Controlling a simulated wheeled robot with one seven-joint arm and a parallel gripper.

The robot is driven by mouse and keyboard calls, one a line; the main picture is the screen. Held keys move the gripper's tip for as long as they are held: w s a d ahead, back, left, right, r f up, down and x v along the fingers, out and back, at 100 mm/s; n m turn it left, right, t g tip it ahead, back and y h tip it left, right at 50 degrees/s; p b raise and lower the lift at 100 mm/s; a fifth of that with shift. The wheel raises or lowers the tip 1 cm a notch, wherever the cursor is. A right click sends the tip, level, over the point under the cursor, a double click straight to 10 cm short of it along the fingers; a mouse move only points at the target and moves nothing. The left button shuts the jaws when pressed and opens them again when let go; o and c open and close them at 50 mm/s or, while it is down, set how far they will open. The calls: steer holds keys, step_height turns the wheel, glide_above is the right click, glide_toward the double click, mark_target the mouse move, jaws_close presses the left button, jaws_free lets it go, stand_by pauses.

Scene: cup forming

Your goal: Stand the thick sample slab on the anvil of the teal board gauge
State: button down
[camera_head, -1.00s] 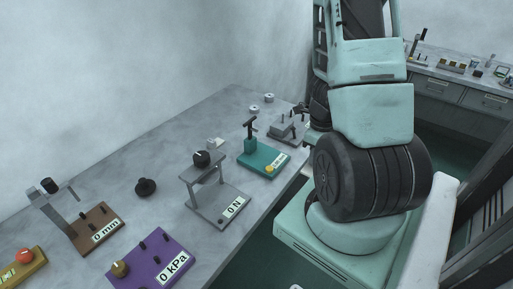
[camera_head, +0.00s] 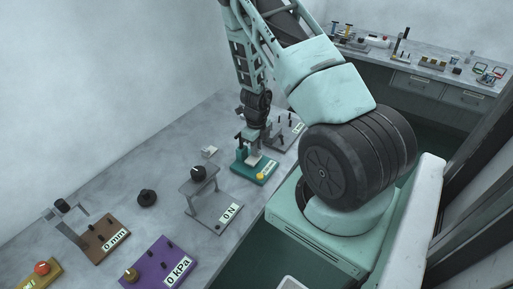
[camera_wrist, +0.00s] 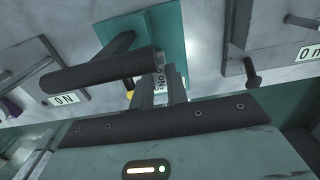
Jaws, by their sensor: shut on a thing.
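The teal board gauge (camera_head: 262,174) stands on the bench in the middle of the head view, with a teal post, a yellow knob and a label. My gripper (camera_head: 254,147) points down over it, beside the post. It is shut on the thick sample slab (camera_head: 253,159), a pale grey block showing below the fingers. I cannot tell whether the slab touches the anvil, which is hidden. In the wrist view my gripper (camera_wrist: 166,88) is in front of the teal board (camera_wrist: 168,30), near a dark bar (camera_wrist: 100,72); the slab is hard to make out there.
The grey gauge marked 0 N (camera_head: 220,208) stands close to the left, and another grey gauge (camera_head: 287,135) lies just behind to the right. A small pale block (camera_head: 209,151) sits on the bench. Purple (camera_head: 160,262) and brown (camera_head: 103,238) gauges are farther left.

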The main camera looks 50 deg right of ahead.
steer(key=shift+f, duration=0.95)
steer(key=shift+f, duration=0.2)
steer(key=c, duration=1.4)
jaws_free()
steer(key=shift+d, duration=0.1)
steer(key=shift+r, duration=0.1)
